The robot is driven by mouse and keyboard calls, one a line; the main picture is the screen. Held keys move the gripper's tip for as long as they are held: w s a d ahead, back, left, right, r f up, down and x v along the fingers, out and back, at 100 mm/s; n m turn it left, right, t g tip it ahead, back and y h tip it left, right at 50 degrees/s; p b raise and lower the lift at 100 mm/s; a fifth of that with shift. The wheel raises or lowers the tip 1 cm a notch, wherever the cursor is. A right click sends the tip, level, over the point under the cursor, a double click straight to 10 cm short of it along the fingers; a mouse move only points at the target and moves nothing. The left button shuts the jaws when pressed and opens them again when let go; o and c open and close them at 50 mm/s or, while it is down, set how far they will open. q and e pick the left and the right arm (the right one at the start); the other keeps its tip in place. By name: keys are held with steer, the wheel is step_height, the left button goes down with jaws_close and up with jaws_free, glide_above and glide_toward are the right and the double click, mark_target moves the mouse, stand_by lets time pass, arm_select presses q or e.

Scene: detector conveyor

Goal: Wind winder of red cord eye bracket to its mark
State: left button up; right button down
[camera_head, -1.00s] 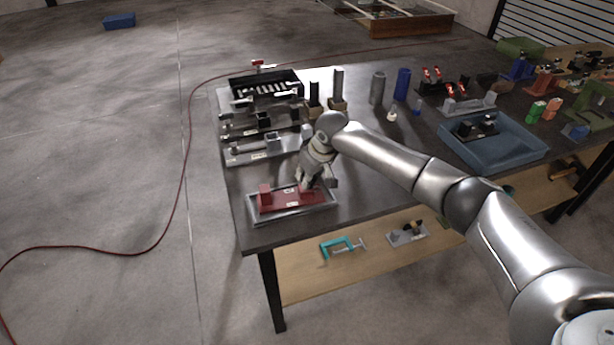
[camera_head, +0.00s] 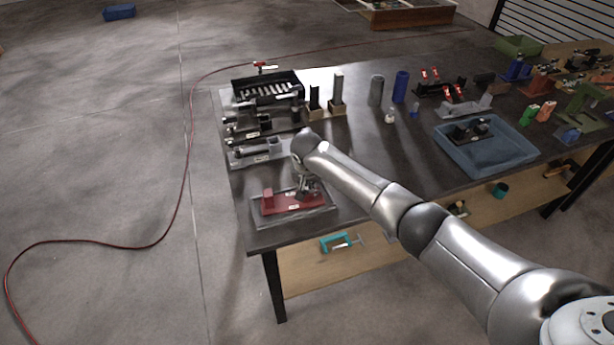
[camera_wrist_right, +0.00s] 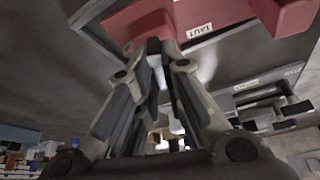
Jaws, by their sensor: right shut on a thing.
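The red bracket (camera_head: 285,203) lies in a grey tray (camera_head: 262,219) at the near left corner of the table. It also shows at the top of the right wrist view (camera_wrist_right: 213,14), with a white label on its face. My right gripper (camera_head: 304,192) is over the right part of the bracket, pointing down. In the right wrist view its two fingers (camera_wrist_right: 155,50) close together at the bracket's edge on a small part, taken to be the winder, mostly hidden by the fingers. The cord and the mark cannot be made out. My left gripper is not in view.
Grey fixtures (camera_head: 255,157) stand just behind the tray, with a black slotted rack (camera_head: 268,90) farther back. A blue tray (camera_head: 460,160) with a dark part sits to the right. The tabletop between is mostly clear. A teal clamp (camera_head: 340,242) lies on the shelf below.

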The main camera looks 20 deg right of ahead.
steer(key=m+h, duration=0.1)
steer(key=m, duration=0.1)
steer(key=shift+a+m, duration=0.2)
steer(key=shift+m, duration=0.2)
steer(key=shift+w+m+g+h+b, duration=0.15)
steer(key=shift+m+g+h+b, duration=0.3)
steer(key=shift+m, duration=1.05)
steer(key=c, duration=1.5)
jaws_free()
steer(key=shift+c, duration=0.2)
steer(key=shift+r, duration=0.1)
steer(key=v, duration=1.2)
steer(key=shift+w+a, duration=0.1)
steer(key=shift+w, duration=0.05)
